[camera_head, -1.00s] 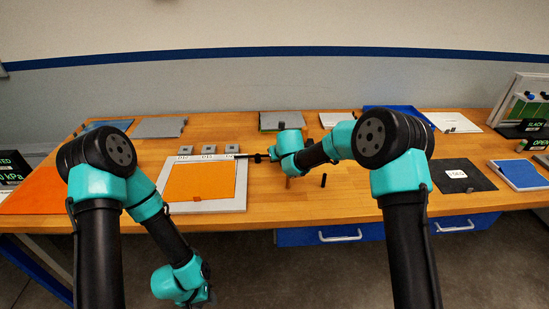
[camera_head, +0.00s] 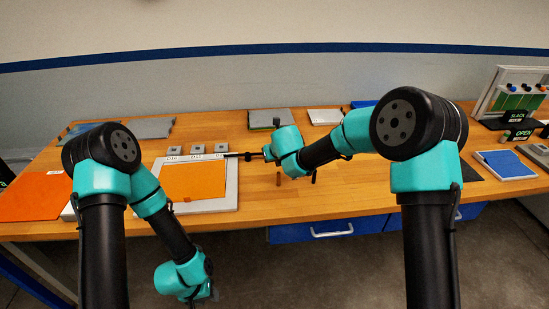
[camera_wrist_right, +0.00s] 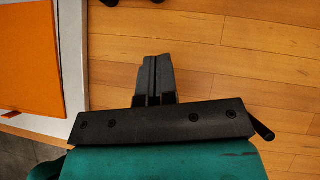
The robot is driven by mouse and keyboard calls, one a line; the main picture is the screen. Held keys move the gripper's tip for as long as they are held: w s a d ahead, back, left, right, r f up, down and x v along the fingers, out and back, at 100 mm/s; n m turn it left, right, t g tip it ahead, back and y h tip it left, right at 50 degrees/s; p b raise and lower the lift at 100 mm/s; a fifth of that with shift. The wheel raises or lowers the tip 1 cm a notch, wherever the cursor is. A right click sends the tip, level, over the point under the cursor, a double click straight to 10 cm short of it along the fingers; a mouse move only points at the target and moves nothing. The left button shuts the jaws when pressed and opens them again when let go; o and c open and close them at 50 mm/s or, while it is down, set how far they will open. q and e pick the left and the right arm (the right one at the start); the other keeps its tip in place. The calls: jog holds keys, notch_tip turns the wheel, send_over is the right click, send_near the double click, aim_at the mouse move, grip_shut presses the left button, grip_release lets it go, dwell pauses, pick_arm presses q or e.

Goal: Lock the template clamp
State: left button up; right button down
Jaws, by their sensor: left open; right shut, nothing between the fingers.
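A white frame (camera_head: 228,196) with an orange sheet (camera_head: 194,180) inside lies on the wooden table. My right arm reaches to just right of this corner. In the right wrist view my right gripper (camera_wrist_right: 153,80) is shut and empty over bare table, right of the frame edge (camera_wrist_right: 72,60) and the orange sheet (camera_wrist_right: 28,60). My left gripper (camera_head: 197,297) hangs low in front of the table, open and away from the frame; its fingers are barely visible.
Small grey blocks (camera_head: 194,148) stand in a row behind the frame. Two short pegs (camera_head: 278,180) (camera_head: 314,177) stand right of it. An orange mat (camera_head: 35,196) lies at the left, a blue pad (camera_head: 505,164) at the right. Blue drawers (camera_head: 325,229) are below the table edge.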

jog(key=shift+v, duration=2.75)
